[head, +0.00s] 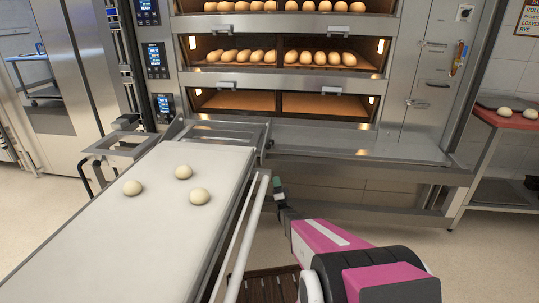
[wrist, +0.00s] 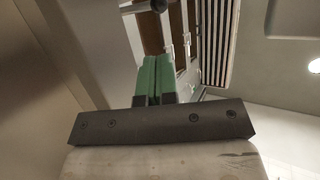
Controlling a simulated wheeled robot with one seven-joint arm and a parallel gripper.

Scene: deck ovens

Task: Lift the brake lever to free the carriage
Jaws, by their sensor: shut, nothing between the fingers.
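The carriage (head: 85,225) is a long loader with a pale belt, standing in front of the ovens. Three dough balls (head: 183,172) lie on its belt. My gripper (head: 277,184) is low beside the carriage's right side, near its oven end. In the wrist view its green fingers (wrist: 156,78) are shut together with nothing between them. A grey rod with a rounded end (wrist: 156,5) shows at the top of the wrist view, just beyond the fingertips and apart from them. I cannot tell whether this is the brake lever. No lever is clear in the head view.
Deck ovens (head: 280,80) with rows of loaves stand behind the carriage. A white side rail (head: 246,240) runs along the carriage, left of my arm. A rack with a red top (head: 508,119) stands at the right. The floor right of my arm is clear.

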